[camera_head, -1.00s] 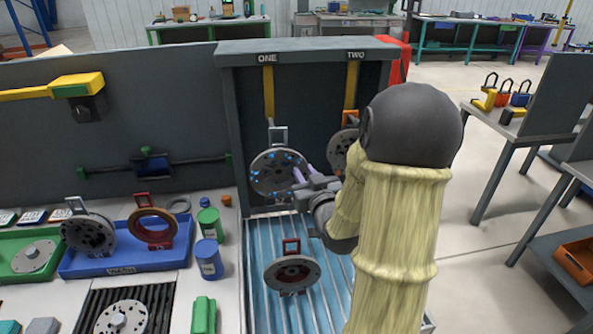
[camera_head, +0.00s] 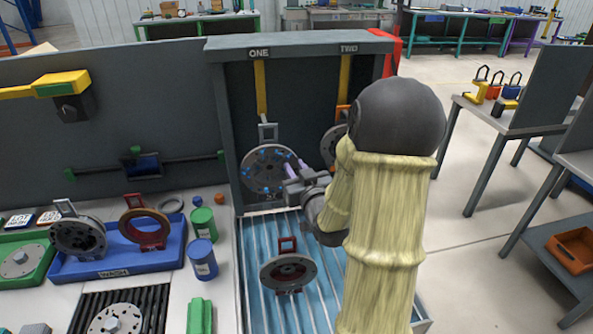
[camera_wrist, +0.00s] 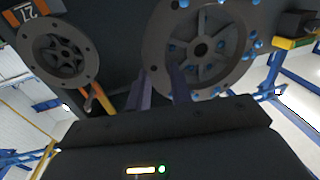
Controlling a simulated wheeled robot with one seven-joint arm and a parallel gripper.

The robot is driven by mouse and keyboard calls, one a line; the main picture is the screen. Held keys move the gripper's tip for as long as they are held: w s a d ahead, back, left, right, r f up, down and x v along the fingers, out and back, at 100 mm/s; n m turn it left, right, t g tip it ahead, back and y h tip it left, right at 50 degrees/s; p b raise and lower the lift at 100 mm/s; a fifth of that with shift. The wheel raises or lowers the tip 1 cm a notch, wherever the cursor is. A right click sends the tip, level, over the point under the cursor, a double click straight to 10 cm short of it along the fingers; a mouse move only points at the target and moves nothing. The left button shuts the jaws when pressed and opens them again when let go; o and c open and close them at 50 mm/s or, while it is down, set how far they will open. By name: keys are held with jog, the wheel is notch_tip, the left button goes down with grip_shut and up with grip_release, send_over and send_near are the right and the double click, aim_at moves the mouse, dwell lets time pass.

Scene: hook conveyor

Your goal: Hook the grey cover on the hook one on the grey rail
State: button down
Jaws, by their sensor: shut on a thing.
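The grey cover (camera_head: 268,178), a round plate with holes and blue drops, hangs upright under the label ONE. Its loop handle (camera_head: 267,132) is at the lower end of the yellow hook one (camera_head: 260,88); I cannot tell whether the loop is on the hook. The hook comes down from the grey rail (camera_head: 300,44). My gripper (camera_head: 292,171) is shut on the cover's right side. The wrist view shows the cover (camera_wrist: 218,72) at the top, with my gripper's fingers (camera_wrist: 160,82) at its lower left edge.
A second round cover (camera_head: 330,147) hangs under label TWO, partly behind my arm. A blue WASH tray (camera_head: 120,262) with two covers is at the left, beside blue and green canisters.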

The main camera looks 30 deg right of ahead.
jog(key=w+d+f+p, duration=0.1)
jog(key=w+d+f, duration=0.1)
jog(key=w, duration=0.9)
jog(key=shift+d, duration=0.6)
dwell(1.0)
jog(key=shift+w, duration=0.2)
jog(key=shift+s+d, duration=0.1)
jog(key=shift+s, duration=0.1)
jog(key=shift+w, duration=0.15)
jog(key=c, duration=1.2)
grip_release()
jog(key=shift+a, duration=0.2)
jog(key=shift+o, duration=0.2)
jog(key=shift+d, duration=0.1)
